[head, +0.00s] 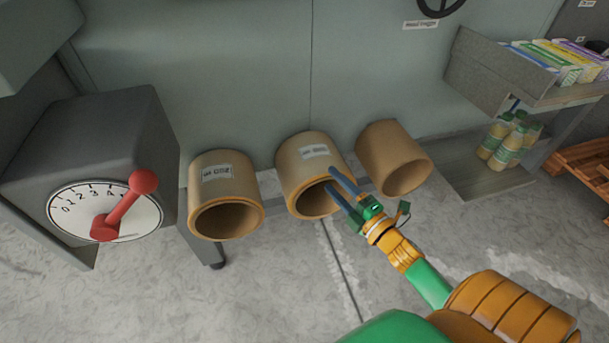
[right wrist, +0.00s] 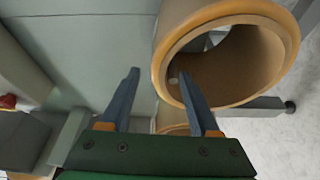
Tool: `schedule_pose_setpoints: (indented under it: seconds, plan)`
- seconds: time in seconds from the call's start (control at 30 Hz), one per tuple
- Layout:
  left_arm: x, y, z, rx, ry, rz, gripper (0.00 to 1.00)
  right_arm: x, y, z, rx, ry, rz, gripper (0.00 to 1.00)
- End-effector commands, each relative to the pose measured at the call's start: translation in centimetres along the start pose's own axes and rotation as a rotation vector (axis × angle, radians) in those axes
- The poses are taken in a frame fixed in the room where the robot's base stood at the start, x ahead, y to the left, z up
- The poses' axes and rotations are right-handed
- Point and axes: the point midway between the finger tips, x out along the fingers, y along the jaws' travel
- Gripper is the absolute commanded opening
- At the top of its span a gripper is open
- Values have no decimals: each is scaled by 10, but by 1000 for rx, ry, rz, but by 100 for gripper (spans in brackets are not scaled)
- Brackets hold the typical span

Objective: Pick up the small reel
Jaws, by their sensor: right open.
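Three tan hollow reels lie side by side with their open ends facing me: a left reel (head: 225,176), a middle reel (head: 300,165) and a right reel (head: 388,150). The left and middle ones carry white labels. I cannot tell which is the small one. My right gripper (head: 331,178) is open and empty, its blue fingers overlapping the right side of the middle reel's mouth. In the right wrist view, my right gripper (right wrist: 157,75) has one finger over a reel's (right wrist: 163,62) rim and opening, the other outside it. Contact is unclear. My left gripper is out of view.
A dark box with a dial (head: 104,216) and red lever (head: 127,207) stands left of the reels. A grey cabinet wall (head: 215,75) is behind. At right are a shelf with cartons (head: 555,66), several bottles (head: 507,140) and a wooden pallet (head: 582,168). The floor in front is clear.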

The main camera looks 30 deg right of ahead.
Motion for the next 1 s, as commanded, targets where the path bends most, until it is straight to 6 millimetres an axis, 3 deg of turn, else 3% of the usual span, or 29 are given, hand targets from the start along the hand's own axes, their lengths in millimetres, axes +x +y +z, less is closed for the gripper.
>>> schedule_pose_setpoints:
  seconds: [0.17, 0.53, 0.77, 0.87, 1.0]
  plan:
    - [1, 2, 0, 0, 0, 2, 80, 5, 2, 0, -8, 4, 8, 62]
    - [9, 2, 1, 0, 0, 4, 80, 67, 5, 9, -6, 3, 8, 62]
    - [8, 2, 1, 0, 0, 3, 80, 72, 5, 9, -6, 3, 5, 62]
    - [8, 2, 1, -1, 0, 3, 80, 71, 5, 9, -6, 3, 5, 41]
    - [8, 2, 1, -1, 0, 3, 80, 71, 5, 9, -6, 3, 5, 3]
